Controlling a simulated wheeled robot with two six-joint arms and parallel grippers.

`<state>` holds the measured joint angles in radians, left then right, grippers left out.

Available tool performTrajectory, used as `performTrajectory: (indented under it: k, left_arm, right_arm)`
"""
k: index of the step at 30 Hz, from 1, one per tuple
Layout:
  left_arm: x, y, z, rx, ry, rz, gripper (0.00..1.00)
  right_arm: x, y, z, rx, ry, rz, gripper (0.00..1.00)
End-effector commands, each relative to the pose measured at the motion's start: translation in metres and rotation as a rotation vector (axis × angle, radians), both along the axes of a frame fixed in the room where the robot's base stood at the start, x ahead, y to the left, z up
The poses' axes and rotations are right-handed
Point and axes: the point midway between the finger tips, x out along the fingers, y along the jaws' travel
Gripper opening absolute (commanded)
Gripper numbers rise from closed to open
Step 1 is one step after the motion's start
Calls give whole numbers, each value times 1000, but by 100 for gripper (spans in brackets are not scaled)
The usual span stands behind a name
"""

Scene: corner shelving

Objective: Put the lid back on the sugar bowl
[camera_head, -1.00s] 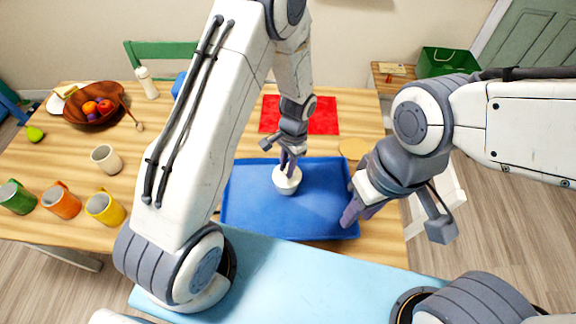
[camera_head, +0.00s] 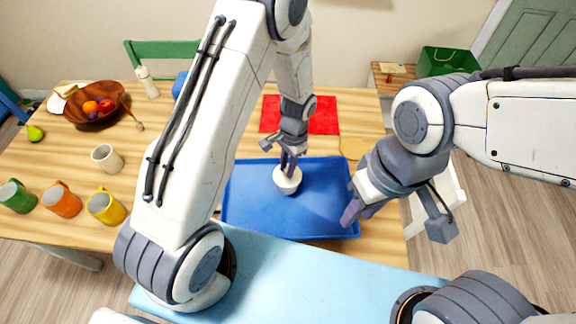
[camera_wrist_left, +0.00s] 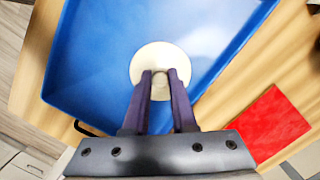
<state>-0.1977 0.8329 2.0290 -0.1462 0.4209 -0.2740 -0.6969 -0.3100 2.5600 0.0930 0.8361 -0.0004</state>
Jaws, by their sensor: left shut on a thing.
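The white sugar bowl (camera_head: 288,187) stands on the blue tray (camera_head: 325,215), below my left gripper (camera_head: 289,163). In the left wrist view, the round cream lid (camera_wrist_left: 148,58) shows with its knob between the two fingertips (camera_wrist_left: 160,78). My left gripper is shut on this knob. The lid hides the bowl in that view. I cannot tell whether the lid rests fully on the rim or is slightly above it. My right gripper (camera_head: 350,214) hangs by the tray's right edge, apart from the bowl. Its opening is unclear.
Green (camera_head: 17,197), orange (camera_head: 60,201) and yellow (camera_head: 104,208) mugs and a cream cup (camera_head: 106,158) stand at left. A wooden fruit bowl (camera_head: 82,118) is behind them. A red mat (camera_head: 322,112) lies behind the tray. The tray is otherwise clear.

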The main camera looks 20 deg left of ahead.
Motion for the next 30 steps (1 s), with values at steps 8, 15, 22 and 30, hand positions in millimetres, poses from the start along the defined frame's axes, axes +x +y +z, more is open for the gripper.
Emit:
performTrajectory:
  k: [8, 15, 22, 30]
  left_arm:
    - [0, 0, -1, 0, 0, 0, 0]
    - [0, 0, -1, 0, 0, 0, 0]
    - [0, 0, -2, 0, 0, 0, 0]
    - [0, 0, -2, 0, 0, 0, 40]
  right_arm:
    - [0, 0, 0, 0, 0, 0, 36]
    - [0, 0, 0, 0, 0, 0, 36]
    - [0, 0, 1, 0, 0, 0, 36]
    - [0, 0, 1, 0, 0, 0, 36]
